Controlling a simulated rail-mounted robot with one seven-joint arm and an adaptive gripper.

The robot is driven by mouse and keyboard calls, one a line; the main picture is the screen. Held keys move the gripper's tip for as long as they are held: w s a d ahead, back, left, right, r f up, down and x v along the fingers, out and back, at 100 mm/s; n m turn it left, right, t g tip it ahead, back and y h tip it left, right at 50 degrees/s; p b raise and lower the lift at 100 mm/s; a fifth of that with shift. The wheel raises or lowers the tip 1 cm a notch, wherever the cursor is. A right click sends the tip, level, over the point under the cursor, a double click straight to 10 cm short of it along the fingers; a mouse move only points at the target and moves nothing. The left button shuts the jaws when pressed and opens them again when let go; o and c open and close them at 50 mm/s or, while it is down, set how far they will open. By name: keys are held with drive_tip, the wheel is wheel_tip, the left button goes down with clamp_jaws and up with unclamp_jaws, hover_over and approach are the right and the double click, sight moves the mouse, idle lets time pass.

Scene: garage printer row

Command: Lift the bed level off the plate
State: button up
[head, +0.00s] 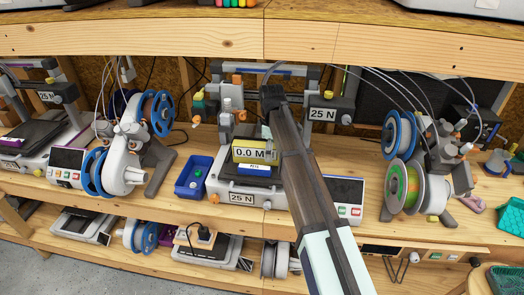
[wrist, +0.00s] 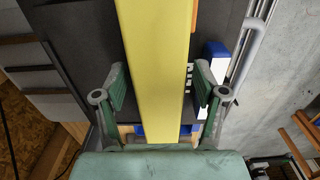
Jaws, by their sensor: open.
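The bed level is a yellow bar (head: 255,152) with a "0.0 M" readout on its front, in the middle of the head view. It rests on or just over the dark plate (head: 234,176) of the middle printer; my arm covers its right end. In the wrist view the level (wrist: 155,50) runs lengthwise between the two green fingers. My gripper (wrist: 160,90) is open, with one finger on each side of the level. In the head view my gripper is mostly hidden by my arm.
A blue bin (head: 189,186) with small parts stands left of the printer. White spool holders with blue spools (head: 157,112) stand further left, and more spools (head: 404,186) stand right. An upper shelf (head: 190,35) crosses above the bench. A grey bar (wrist: 248,50) runs beside the plate.

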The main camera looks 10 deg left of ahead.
drive_tip(key=shift+f, duration=0.55)
clamp_jaws()
drive_tip(key=shift+r, duration=0.15)
drive_tip(key=shift+r+b, duration=0.4)
drive_tip(key=shift+r, duration=0.05)
wheel_tip(320, 180, up, 2)
drive_tip(key=shift+w+b, duration=0.1)
drive_tip(key=shift+b, duration=0.5)
drive_tip(key=s+r+b, duration=0.1)
drive_tip(key=s+b, duration=0.2)
drive_tip(key=s, duration=1.5)
drive_tip(key=shift+a, duration=0.45)
